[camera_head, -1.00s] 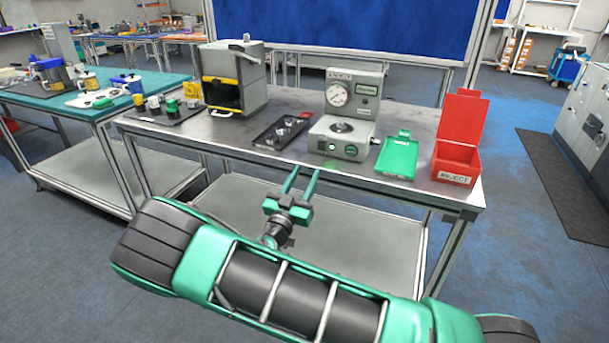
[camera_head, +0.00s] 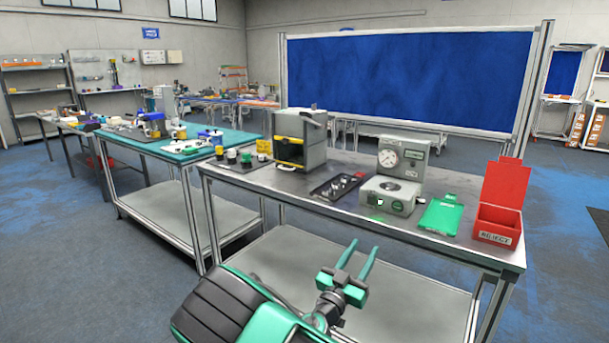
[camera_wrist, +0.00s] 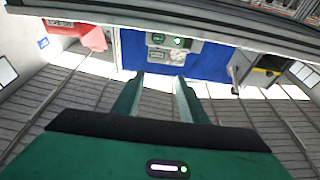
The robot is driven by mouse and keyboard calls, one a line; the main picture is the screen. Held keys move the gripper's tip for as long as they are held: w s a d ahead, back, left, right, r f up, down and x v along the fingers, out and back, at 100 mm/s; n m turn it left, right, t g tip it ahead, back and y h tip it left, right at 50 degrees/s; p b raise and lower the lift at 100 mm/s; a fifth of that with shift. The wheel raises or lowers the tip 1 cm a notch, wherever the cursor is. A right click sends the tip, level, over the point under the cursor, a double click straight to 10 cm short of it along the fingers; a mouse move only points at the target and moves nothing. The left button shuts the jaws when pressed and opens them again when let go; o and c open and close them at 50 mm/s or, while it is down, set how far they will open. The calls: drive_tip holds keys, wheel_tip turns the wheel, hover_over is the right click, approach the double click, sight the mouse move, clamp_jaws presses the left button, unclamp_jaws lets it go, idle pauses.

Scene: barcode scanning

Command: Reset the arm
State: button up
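My gripper (camera_head: 358,262) is green with two long fingers. It is in front of the metal workbench (camera_head: 262,184), below the level of its top, with the fingers pointing toward the bench. In the wrist view the fingers (camera_wrist: 158,95) stand apart with nothing between them, so the gripper is open and empty. My arm shows at the bottom of the head view.
On the bench stand a grey box machine (camera_head: 318,135) with a yellow-edged opening, a black tray (camera_head: 337,188), a gauge device (camera_head: 400,182), a green tray (camera_head: 440,216) and a red reject bin (camera_head: 498,226). A teal-topped table (camera_head: 172,150) stands left. Floor is free on the left.

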drive_tip(key=s+d+m+g+h, duration=0.35)
drive_tip(key=d+g, duration=0.55)
drive_tip(key=d, duration=0.8)
drive_tip(key=s+d+m+g+y, duration=0.2)
drive_tip(key=s+d+g+y, duration=0.2)
drive_tip(key=s+d+g, duration=0.55)
drive_tip(key=s+d+y, duration=0.2)
drive_tip(key=s+y, duration=0.1)
drive_tip(key=s, duration=0.4)
drive_tip(key=s+d+y, duration=0.3)
drive_tip(key=s, duration=0.4)
drive_tip(key=s+a+r+n+y, duration=0.3)
drive_tip(key=s, duration=0.4)
drive_tip(key=s+a+r+n+y, duration=0.3)
drive_tip(key=s+a, duration=0.1)
drive_tip(key=s, duration=0.3)
drive_tip(key=shift+s+a+r+t, duration=0.15)
drive_tip(key=shift+s+r+t, duration=0.15)
drive_tip(key=shift+t, duration=0.15)
drive_tip(key=shift+w, duration=0.1)
